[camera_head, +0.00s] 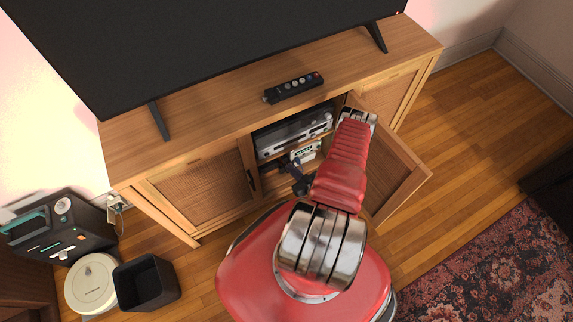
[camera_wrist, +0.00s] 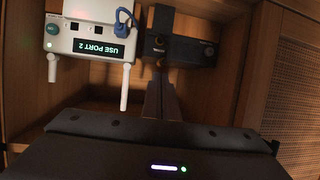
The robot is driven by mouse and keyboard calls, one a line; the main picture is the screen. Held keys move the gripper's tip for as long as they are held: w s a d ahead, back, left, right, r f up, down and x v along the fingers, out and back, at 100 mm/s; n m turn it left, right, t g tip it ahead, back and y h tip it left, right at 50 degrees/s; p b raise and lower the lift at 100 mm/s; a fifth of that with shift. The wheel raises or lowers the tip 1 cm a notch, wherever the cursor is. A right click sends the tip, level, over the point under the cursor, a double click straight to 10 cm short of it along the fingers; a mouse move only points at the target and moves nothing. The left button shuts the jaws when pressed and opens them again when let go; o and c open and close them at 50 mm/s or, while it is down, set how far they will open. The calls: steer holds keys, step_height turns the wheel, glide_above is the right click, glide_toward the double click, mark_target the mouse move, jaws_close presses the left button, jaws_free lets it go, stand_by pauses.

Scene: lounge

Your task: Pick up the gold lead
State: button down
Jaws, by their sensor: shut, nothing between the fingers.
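I cannot make out a gold lead in either view. In the wrist view a white router (camera_wrist: 88,42) shows a label reading "USE PORT 2", and a blue plug (camera_wrist: 122,18) sits at its edge. Beside it is a dark box (camera_wrist: 188,50) with a small brassy spot, too small to identify. My gripper (camera_wrist: 161,84) is shut and empty, its fingers pointing toward the dark box. In the head view my gripper (camera_head: 300,181) is at the cabinet's open compartment, near the white router (camera_head: 305,152).
The wooden cabinet (camera_head: 220,133) has an open door (camera_head: 398,178) at right, close to my arm. A silver receiver (camera_head: 295,134) sits on the shelf above. A black bin (camera_head: 147,283) stands at left on the floor.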

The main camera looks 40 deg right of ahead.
steer(key=shift+s+a, duration=0.2)
steer(key=shift+s, duration=1.1)
steer(key=shift+s+a, duration=0.2)
steer(key=shift+s, duration=1.05)
steer(key=c, duration=2.5)
jaws_free()
